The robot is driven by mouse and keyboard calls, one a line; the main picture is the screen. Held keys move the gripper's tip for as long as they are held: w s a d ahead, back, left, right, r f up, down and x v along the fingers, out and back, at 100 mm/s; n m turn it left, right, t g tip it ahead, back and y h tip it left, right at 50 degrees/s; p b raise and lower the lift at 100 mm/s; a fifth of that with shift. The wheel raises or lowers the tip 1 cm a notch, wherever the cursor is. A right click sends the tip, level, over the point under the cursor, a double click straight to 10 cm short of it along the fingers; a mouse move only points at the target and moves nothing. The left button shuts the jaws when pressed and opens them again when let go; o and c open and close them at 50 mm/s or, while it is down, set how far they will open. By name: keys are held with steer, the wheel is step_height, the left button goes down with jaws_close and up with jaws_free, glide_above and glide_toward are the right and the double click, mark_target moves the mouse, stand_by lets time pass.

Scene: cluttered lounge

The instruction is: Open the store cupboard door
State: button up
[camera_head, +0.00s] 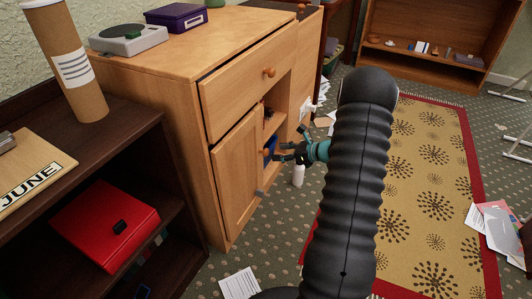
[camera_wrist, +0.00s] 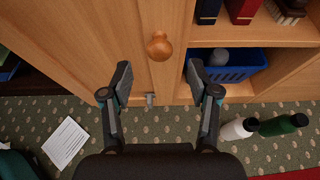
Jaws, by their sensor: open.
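The store cupboard (camera_head: 150,75) is a light wooden cabinet at the left of the head view. Its panelled door (camera_head: 235,178) is low on the front and looks shut. The door's round wooden knob (camera_wrist: 160,46) shows at the top middle of the wrist view, and a small grey metal catch (camera_wrist: 150,99) sits below it at the door edge. My gripper (camera_wrist: 158,75) is open and empty, its fingers spread to either side below the knob in the picture, not visibly touching it. In the head view my gripper (camera_head: 284,153) is close in front of the door's right edge.
Open shelves right of the door hold a blue basket (camera_wrist: 240,68) and books. A white bottle (camera_wrist: 238,128) and a green bottle (camera_wrist: 284,124) are on the floor. A paper (camera_wrist: 66,141) lies there too. A dark bookcase (camera_head: 185,208) stands at the left.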

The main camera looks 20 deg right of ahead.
mark_target(268, 152)
steer(key=x, duration=0.6)
steer(key=shift+w+a+f, duration=0.2)
steer(key=shift+w+a, duration=0.05)
jaws_close()
